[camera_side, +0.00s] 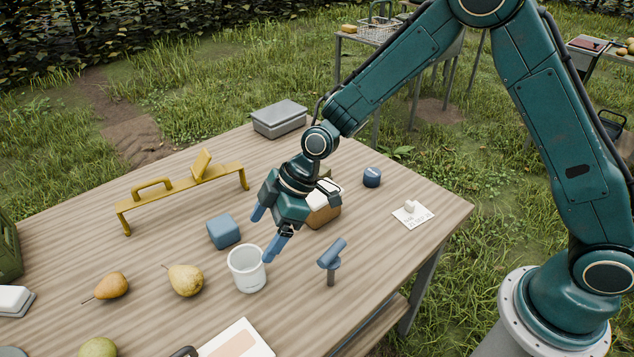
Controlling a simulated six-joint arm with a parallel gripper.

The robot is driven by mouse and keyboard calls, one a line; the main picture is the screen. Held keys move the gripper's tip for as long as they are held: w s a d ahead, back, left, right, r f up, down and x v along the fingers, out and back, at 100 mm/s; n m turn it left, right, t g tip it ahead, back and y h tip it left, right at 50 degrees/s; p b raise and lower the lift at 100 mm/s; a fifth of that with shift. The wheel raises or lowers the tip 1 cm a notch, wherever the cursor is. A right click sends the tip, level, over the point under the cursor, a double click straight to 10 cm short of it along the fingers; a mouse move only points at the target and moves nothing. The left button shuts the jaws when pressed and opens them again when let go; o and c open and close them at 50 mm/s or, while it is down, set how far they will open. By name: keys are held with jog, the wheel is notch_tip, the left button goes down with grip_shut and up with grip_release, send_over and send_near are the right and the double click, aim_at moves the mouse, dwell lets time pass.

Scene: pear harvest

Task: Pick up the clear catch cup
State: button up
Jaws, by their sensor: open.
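The clear catch cup (247,271) stands upright on the wooden table, with its open rim facing up. It looks empty. My gripper (263,238) is open, with its two blue fingers pointing down and spread apart. In the side view the fingers appear above and just behind the cup. The right fingertip overlaps the right edge of the cup's rim; I cannot tell whether it touches. Nothing is held between the fingers.
A blue-topped post (331,262) stands to the right. A yellow rack (185,188) stands behind. A white sheet (237,343) lies in front.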

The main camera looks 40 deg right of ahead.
aim_at(246, 260)
jog(key=shift+x, duration=1.9)
jog(key=shift+x, duration=2.6)
jog(key=c, duration=1)
jog(key=shift+c, duration=0.2)
jog(key=shift+r, duration=0.15)
notch_tip(246, 260, up, 20)
